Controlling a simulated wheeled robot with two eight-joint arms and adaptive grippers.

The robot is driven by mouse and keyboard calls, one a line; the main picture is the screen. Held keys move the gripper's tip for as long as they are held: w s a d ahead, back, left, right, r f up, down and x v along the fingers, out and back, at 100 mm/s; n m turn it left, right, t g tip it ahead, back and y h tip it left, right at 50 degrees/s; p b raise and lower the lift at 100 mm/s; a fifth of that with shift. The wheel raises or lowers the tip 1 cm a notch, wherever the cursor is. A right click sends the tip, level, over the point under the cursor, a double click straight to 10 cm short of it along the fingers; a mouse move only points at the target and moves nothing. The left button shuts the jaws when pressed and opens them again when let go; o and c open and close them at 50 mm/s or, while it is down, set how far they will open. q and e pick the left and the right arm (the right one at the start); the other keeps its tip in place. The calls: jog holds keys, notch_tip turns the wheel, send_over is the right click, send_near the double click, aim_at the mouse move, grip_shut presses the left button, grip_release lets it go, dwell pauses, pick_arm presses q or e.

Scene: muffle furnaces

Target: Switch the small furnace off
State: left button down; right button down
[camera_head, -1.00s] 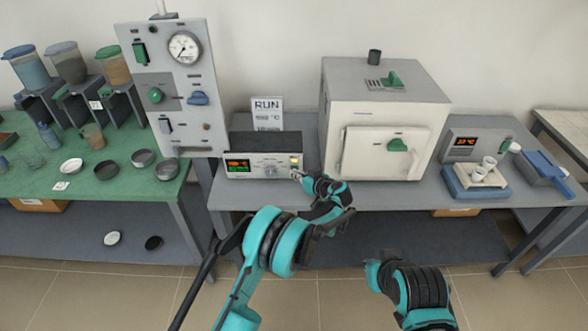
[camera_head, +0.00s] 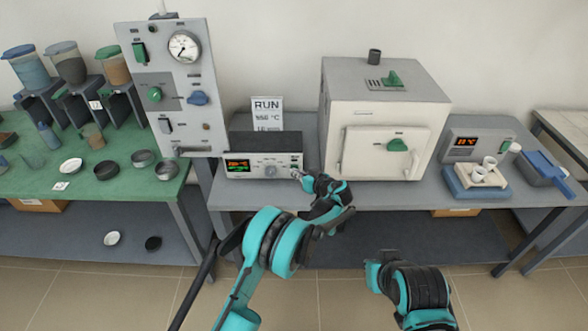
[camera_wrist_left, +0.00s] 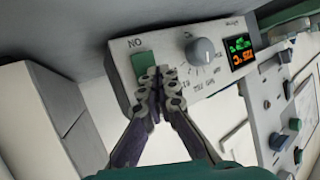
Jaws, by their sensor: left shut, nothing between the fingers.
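A grey control box (camera_head: 234,172) with a lit display, a round knob and a switch at its right end stands on the grey bench, left of the white furnace (camera_head: 340,115). In the left wrist view the box (camera_wrist_left: 125,85) shows its knob (camera_wrist_left: 200,51) and a green switch (camera_wrist_left: 143,63) beside the letters ON. My left gripper (camera_head: 297,174) is shut and empty at the right end of the box. In the left wrist view its fingertips (camera_wrist_left: 163,80) overlap the switch's lower edge; contact is unclear. The display is lit green and orange.
A RUN card (camera_head: 267,105) stands behind the box. A tall grey panel (camera_head: 150,80) with a gauge stands at its left. My right arm (camera_head: 420,290) is low in front, clear of the bench.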

pick_arm(q)
jog(key=shift+s, duration=0.65)
jog(key=shift+f, duration=0.1)
jog(key=shift+s+f+b, duration=0.15)
jog(key=shift+s+b, duration=0.2)
jog(key=shift+s, duration=0.9)
jog(key=shift+s+f+b, duration=0.1)
jog(key=shift+s+b, duration=0.25)
jog(key=shift+s, duration=0.9)
